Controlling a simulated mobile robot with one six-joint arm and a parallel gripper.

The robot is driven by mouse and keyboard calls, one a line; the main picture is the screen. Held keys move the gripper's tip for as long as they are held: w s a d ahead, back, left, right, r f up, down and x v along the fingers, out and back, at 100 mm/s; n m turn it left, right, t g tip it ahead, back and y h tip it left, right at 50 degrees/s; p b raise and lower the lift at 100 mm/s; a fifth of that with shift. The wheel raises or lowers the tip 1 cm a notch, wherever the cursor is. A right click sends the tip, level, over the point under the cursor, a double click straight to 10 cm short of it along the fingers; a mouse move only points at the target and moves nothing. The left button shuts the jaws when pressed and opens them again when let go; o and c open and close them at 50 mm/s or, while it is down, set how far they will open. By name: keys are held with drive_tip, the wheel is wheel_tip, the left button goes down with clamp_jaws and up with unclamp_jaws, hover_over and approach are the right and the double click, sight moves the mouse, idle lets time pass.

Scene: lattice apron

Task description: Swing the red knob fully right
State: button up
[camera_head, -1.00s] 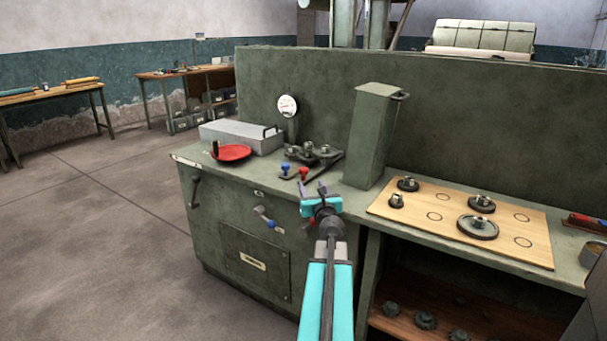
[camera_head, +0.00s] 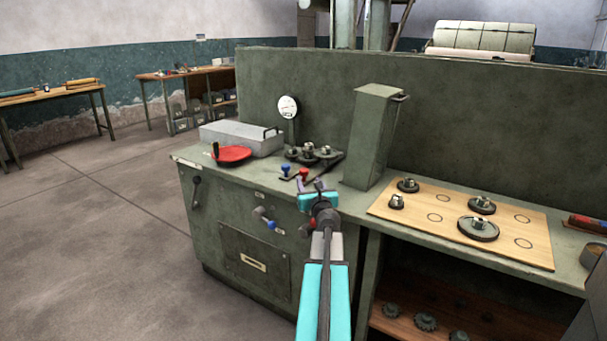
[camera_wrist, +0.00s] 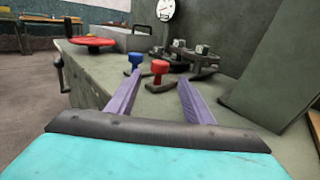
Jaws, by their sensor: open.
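On top of the green cabinet, a red knob (camera_head: 303,173) stands on a small dark base beside a blue knob (camera_head: 285,169). In the wrist view the red knob (camera_wrist: 160,68) is upright and shows between my fingertips, with the blue knob (camera_wrist: 136,60) just to its left. My gripper (camera_head: 309,184) is open and empty, near the cabinet's front edge, its fingers pointing toward the red knob. I cannot tell whether the tips reach the knob.
Metal valve-like parts (camera_head: 310,151) stand behind the knobs, with a gauge (camera_head: 288,108) behind them. A red round handwheel (camera_head: 232,154) and grey box (camera_head: 241,137) lie left. A tall green post (camera_head: 372,138) rises close on the right, before a wooden board (camera_head: 455,222).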

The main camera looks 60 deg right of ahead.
sight(305, 174)
drive_tip(key=shift+x, duration=4.75)
drive_tip(key=shift+c, duration=0.2)
clamp_jaws()
